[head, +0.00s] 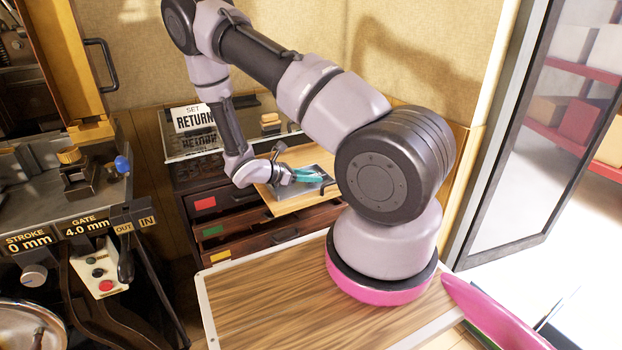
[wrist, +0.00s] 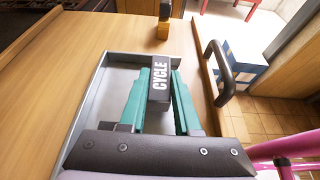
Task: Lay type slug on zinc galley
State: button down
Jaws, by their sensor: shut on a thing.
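My gripper (wrist: 158,85) has teal fingers and is shut on the type slug (wrist: 159,75), a dark bar with a pale face reading CYCLE. The zinc galley (wrist: 88,108) is a shallow grey tray with a raised rim, below the fingers in the wrist view. The slug appears over the galley; whether it touches its floor I cannot tell. In the head view my gripper (head: 305,176) is at the galley (head: 327,172), which lies on a pale wooden board. My fingers hide part of the galley, and the slug is not clear there.
A SET RETURN sign (head: 194,118) stands behind on the drawer cabinet (head: 225,228). A dark handle (wrist: 219,72) rises at the board's right edge. The press controls (head: 100,275) are at the left.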

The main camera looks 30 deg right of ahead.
jog(key=shift+f, duration=0.25)
jog(key=c, duration=0.6)
grip_release()
jog(key=shift+f, duration=0.15)
